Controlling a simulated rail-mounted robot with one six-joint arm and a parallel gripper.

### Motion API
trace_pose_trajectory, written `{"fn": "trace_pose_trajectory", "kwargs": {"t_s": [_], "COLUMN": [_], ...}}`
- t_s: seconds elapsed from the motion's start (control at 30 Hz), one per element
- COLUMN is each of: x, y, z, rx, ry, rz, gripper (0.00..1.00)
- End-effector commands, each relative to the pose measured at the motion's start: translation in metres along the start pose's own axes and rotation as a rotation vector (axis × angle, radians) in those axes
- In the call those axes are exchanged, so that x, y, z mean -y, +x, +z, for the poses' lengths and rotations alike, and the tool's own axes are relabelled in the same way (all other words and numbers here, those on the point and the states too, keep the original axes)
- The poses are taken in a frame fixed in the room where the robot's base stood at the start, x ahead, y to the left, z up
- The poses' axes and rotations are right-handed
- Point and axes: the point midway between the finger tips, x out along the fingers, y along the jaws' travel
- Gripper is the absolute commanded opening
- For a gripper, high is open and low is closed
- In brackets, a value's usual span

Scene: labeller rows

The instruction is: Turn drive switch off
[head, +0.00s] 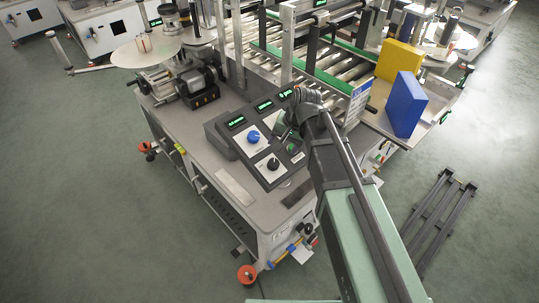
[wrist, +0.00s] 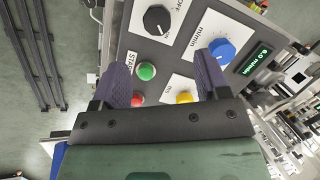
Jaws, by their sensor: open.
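The control panel (head: 247,150) is a dark sloped box on the machine's grey top. Its black rotary knob (wrist: 156,20) sits on a white plate with an OFF label, at the top of the wrist view; it also shows in the head view (head: 272,164). I cannot tell clearly which way the knob points. My gripper (wrist: 165,60) is open and empty over the panel, its two dark fingers either side of the green button (wrist: 147,72). The black knob lies beyond the fingertips, apart from them. In the head view my arm hides part of the panel.
A blue knob (wrist: 222,50) lies close to the right finger. Red (wrist: 138,98) and yellow (wrist: 184,97) buttons lie near the gripper's base. Blue (head: 405,104) and yellow (head: 399,62) boxes stand right of the panel. A motor unit (head: 197,84) stands behind it.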

Motion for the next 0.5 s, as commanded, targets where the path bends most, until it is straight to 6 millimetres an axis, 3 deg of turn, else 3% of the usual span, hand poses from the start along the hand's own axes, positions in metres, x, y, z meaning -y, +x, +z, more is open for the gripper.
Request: {"fn": "trace_pose_trajectory", "kwargs": {"t_s": [0.23, 0.5], "x": [-0.004, -0.006], "y": [0.023, 0.087], "z": [0.001, 0.001], "rx": [0.000, -0.001], "ry": [-0.002, -0.003], "rz": [0.002, 0.002], "gripper": [0.69, 0.69]}}
